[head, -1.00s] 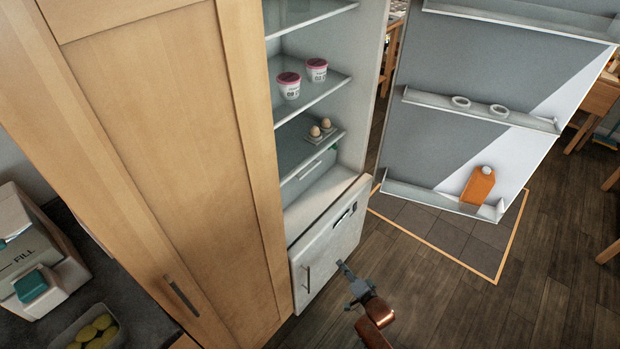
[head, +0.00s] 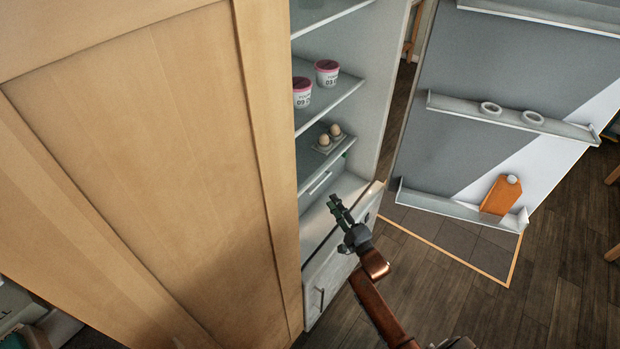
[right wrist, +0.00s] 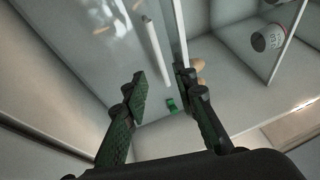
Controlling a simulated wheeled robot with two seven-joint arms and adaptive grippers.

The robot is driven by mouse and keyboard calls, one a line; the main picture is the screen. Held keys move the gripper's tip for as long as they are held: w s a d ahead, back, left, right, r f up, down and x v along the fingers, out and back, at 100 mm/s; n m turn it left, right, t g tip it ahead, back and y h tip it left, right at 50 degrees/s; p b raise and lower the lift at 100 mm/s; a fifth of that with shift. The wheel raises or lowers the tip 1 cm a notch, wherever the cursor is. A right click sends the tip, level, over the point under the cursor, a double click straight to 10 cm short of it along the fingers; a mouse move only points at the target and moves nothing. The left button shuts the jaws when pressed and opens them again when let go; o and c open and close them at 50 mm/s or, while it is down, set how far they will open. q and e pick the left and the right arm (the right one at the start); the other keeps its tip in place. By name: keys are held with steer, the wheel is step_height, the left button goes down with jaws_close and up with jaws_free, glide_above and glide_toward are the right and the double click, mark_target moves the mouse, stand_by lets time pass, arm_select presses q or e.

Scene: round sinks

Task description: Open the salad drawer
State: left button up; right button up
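The salad drawer (head: 326,190) sits low inside the open fridge, under the shelf with the eggs. It looks shut. Its pale bar handle (head: 320,182) also shows in the right wrist view (right wrist: 152,52), ahead of my fingertips and between them in the picture. My right gripper (head: 337,205) is at the fridge opening, in front of the drawer and above the lower door. In the right wrist view its two fingers (right wrist: 163,85) are spread apart with nothing between them. I cannot see it touching the handle. My left gripper is not in view.
The fridge door (head: 480,120) stands wide open on the right, with an orange bottle (head: 501,196) on its low rack. Eggs (head: 330,137) and two pink-lidded tubs (head: 326,74) stand on shelves above. A lower door (head: 322,275) is shut. A tall wooden cabinet (head: 150,170) fills the left.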

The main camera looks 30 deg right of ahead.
steer(key=w+r+b, duration=0.1)
steer(key=w, duration=0.7)
steer(key=shift+w+r+b, duration=0.25)
steer(key=shift+w+b, duration=0.05)
steer(key=shift+b, duration=0.05)
steer(key=shift+c, duration=0.2)
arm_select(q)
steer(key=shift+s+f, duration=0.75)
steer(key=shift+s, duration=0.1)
arm_select(e)
jaws_close()
